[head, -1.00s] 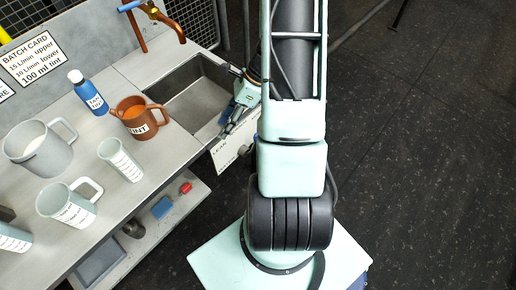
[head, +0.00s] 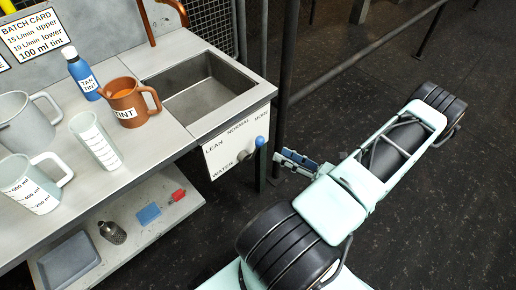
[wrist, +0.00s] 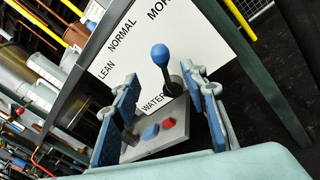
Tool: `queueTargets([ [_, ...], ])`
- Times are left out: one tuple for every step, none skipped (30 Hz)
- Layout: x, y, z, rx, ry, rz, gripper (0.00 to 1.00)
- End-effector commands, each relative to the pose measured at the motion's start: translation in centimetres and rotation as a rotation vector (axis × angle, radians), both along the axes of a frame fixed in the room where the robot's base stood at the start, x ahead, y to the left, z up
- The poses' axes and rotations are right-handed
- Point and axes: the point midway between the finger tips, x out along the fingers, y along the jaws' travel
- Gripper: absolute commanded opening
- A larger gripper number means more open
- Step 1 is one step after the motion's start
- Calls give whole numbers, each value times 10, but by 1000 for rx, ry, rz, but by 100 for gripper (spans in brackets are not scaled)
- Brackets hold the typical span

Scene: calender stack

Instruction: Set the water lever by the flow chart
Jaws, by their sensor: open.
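The water lever has a blue knob (head: 260,141) on a dark stem. It is on a white panel (head: 222,163) marked LEAN, NORMAL, MORE and WATER, at the front of the sink. In the head view the knob leans up and right, towards the MORE side. In the wrist view the knob (wrist: 159,54) appears between my two fingers, beyond their tips. My gripper (head: 282,158) is open and empty, just right of the lever and apart from it; its blue-padded fingers fill the wrist view (wrist: 161,88). A batch card (head: 38,36) reads 15 L/min upper, 10 L/min lower, 100 ml tint. I see no flow chart.
The sink (head: 207,90) is behind the panel. A brown tint jug (head: 128,108), a blue bottle (head: 83,80) and measuring cups (head: 97,143) stand on the counter. A lower shelf holds a blue block (head: 149,214) and a red block (head: 178,195). A dark post stands right of the sink.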

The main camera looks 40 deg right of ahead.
Motion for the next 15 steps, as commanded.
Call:
queueTargets([
  [0, -2, -2, 1, -5, -11, 40],
  [1, -2, -2, 1, -7, -14, 40],
  [4, -1, -2, 2, -9, -15, 40],
  [7, 0, -1, 1, -9, -13, 40],
  [10, 2, -1, 1, -9, -12, 40],
  [16, 4, -1, 2, -9, -12, 40],
  [21, 5, -1, 2, -8, -12, 40],
  [26, 8, -1, 1, -7, -10, 40],
  [34, 10, -1, 1, -8, -10, 40],
  [39, 11, -1, 1, -8, -10, 40],
  [45, 14, -2, 1, -7, -9, 40],
  [53, 16, -1, 2, -7, -9, 40],
  [58, 18, -1, 1, -7, -9, 40],
  [63, 19, -2, 1, -7, -9, 40],
  [70, 21, -2, 1, -6, -9, 40],
])
